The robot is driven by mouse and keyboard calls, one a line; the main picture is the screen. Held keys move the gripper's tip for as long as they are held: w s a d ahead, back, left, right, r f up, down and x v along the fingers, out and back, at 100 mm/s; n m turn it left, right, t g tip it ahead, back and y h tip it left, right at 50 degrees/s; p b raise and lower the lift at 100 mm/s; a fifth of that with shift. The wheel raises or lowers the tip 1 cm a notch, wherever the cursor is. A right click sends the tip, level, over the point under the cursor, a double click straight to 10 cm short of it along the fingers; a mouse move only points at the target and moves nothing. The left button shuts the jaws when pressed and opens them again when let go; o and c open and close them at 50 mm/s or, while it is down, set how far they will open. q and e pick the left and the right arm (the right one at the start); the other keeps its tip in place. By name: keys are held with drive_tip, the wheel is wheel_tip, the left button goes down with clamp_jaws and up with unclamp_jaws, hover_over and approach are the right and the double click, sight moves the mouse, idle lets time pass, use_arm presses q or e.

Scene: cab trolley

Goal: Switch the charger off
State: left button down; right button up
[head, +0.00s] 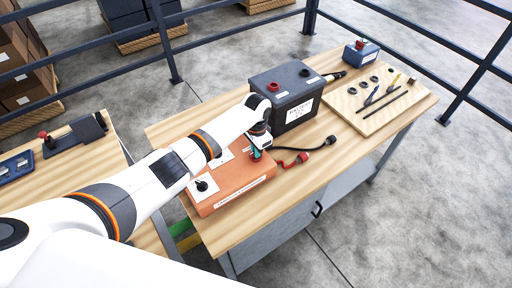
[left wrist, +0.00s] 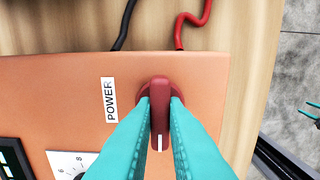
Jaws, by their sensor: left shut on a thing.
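The orange charger (head: 236,182) lies on the wooden workbench beside the battery. In the left wrist view its orange top (left wrist: 60,85) shows a POWER label (left wrist: 108,100) next to a dark red power knob (left wrist: 159,92). The knob's bar runs up and down the picture, with its white mark at the lower end. My left gripper (head: 256,155) reaches down onto the charger's far right part. In the wrist view its teal fingers (left wrist: 160,112) are shut on the knob, one on each side. Two small teal tips (left wrist: 313,112), apparently my right gripper's, show apart and empty at the right edge.
The dark battery (head: 287,92) stands behind the charger. A red clamp and black clamp on leads (head: 303,158) lie to the right. A wooden board (head: 378,100) with tools and a small blue box (head: 361,52) are further right. The bench's (head: 345,165) front right is clear.

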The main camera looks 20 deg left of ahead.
use_arm(q)
drive_tip(key=shift+w+r, duration=0.1)
drive_tip(key=shift+r, duration=0.05)
idle(0.3)
drive_tip(key=c, duration=1.5)
unclamp_jaws()
drive_tip(key=shift+o, duration=0.2)
wheel_tip(320, 180, up, 12)
drive_tip(key=b, duration=0.3)
